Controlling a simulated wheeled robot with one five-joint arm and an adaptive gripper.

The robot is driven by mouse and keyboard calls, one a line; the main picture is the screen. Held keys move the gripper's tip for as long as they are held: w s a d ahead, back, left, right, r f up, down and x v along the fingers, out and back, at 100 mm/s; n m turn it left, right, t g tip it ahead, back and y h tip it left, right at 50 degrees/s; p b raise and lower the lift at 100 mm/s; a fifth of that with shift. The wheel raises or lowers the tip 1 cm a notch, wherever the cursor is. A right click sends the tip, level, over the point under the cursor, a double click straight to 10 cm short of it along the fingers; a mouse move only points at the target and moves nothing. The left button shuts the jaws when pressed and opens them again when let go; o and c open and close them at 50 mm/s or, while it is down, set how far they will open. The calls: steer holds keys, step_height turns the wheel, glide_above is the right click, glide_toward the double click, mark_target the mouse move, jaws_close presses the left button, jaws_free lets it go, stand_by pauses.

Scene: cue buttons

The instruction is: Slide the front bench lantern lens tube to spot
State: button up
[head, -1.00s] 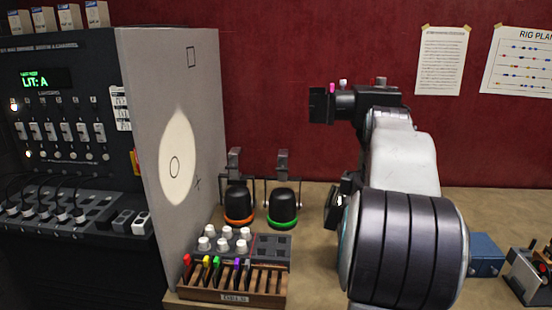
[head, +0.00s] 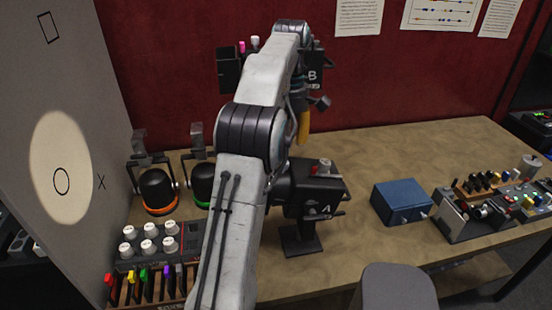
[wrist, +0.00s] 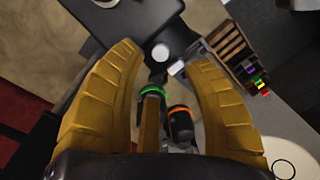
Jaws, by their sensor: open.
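The front lantern marked A (head: 318,205) is a black box on a foot on the bench, partly hidden by my arm. A red and a white knob (head: 320,167) stand on its top. Its lens tube is not clearly distinguishable. My gripper (head: 304,125) hangs above and behind lantern A, mostly hidden by my arm; one yellow finger shows. In the wrist view my gripper (wrist: 162,55) is open with yellow fingers spread. A dark body (wrist: 135,22), seemingly a lantern, and a white knob (wrist: 160,52) lie beyond the fingertips. A broad pale light patch (head: 75,165) lies on the grey screen.
Lantern B (head: 312,60) stands behind my arm. Two black lamps, orange-ringed (head: 158,192) and green-ringed (head: 202,185), sit at left behind a knob panel (head: 150,243). A blue box (head: 400,203) stands right of lantern A.

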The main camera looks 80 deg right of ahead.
steer(key=shift+a+f, duration=0.2)
steer(key=shift+f, duration=0.65)
steer(key=shift+f+p, duration=0.6)
steer(key=shift+f, duration=0.5)
steer(key=shift+a+f, duration=0.1)
steer(key=shift+f, duration=1.1)
steer(key=shift+o, duration=0.3)
jaws_close()
